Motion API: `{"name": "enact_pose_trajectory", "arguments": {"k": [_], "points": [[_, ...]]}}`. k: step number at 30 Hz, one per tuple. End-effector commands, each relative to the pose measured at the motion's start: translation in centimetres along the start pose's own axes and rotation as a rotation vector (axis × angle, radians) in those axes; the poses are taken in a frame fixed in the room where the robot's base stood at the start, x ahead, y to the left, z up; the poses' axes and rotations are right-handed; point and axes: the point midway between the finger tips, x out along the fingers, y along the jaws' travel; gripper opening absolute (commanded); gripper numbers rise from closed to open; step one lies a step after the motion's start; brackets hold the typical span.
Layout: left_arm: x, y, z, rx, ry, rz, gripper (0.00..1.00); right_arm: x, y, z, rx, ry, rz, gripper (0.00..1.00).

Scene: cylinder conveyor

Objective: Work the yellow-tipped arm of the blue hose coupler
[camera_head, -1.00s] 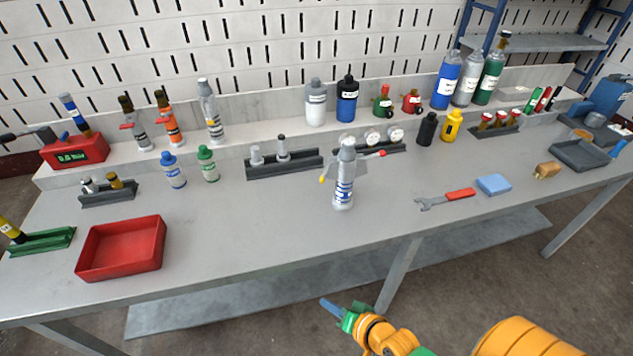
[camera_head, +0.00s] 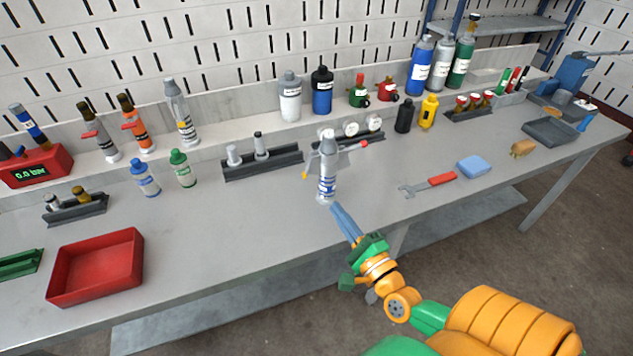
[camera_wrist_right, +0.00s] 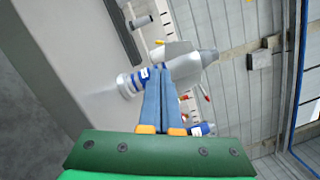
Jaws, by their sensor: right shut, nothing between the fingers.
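The hose coupler (camera_head: 327,181) stands upright near the middle of the bench, grey with blue bands. A thin arm with a yellow tip (camera_head: 304,176) hangs down to its left, and an arm with a red tip (camera_head: 364,143) points right. My right gripper (camera_head: 336,208) is shut and empty, its blue fingers pointing at the coupler's lower part from the front. In the right wrist view the shut fingers (camera_wrist_right: 160,68) overlap the coupler's body (camera_wrist_right: 129,84). I cannot tell whether they touch it. My left gripper is not in view.
A red tray (camera_head: 96,267) sits at the front left. A wrench (camera_head: 428,184) and a blue block (camera_head: 473,167) lie to the right. The bench front between tray and coupler is clear.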

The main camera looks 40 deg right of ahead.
Motion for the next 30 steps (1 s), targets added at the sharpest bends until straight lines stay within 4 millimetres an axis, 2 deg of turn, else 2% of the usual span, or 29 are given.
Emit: {"name": "enact_pose_trajectory", "arguments": {"k": [5,12,18,22,30], "points": [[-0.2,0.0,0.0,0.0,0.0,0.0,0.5,1.5,-0.1,0.1,-0.001,-0.002,-0.003,0.0],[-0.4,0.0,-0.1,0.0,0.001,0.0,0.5,6.4,-0.1,0.1,-0.003,-0.002,-0.003,0.0],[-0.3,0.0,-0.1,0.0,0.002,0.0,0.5,9.2,0.1,0.1,-0.003,-0.002,0.0,0.0],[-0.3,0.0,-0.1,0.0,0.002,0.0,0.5,9.9,0.1,0.1,-0.003,-0.001,0.002,0.0],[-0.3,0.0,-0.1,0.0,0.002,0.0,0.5,10.0,0.1,0.1,-0.003,-0.002,0.002,0.0]]}}
